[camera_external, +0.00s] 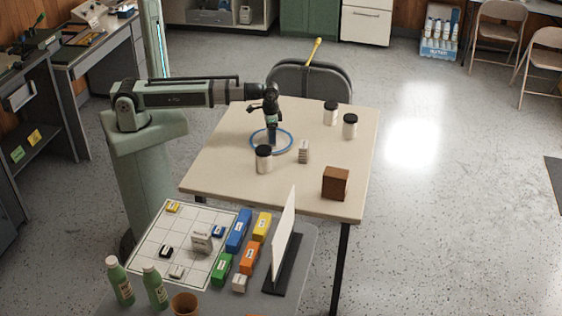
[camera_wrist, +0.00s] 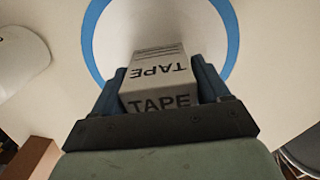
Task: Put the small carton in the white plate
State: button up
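My gripper (camera_external: 272,142) is low over the white plate with a blue rim (camera_external: 252,146), fingers pointing down. In the wrist view, my gripper (camera_wrist: 158,88) is shut on a small white carton (camera_wrist: 160,78) printed TAPE, with a finger against each side. The plate's blue rim (camera_wrist: 92,50) curves behind the carton in that view. In the external view the fingers mostly hide the held carton. I cannot tell whether it touches the plate.
A similar white carton (camera_external: 303,151) stands right of the plate. Two more jars (camera_external: 331,113) (camera_external: 350,127) stand at the back right, and a brown box (camera_external: 335,184) at the front right. The table's left side is clear.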

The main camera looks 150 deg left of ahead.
jog(key=o, duration=0.3)
jog(key=shift+o, duration=0.2)
jog(key=shift+r, duration=0.1)
notch_tip(320, 180, up, 12)
jog(key=shift+r, duration=0.1)
dwell(0.5)
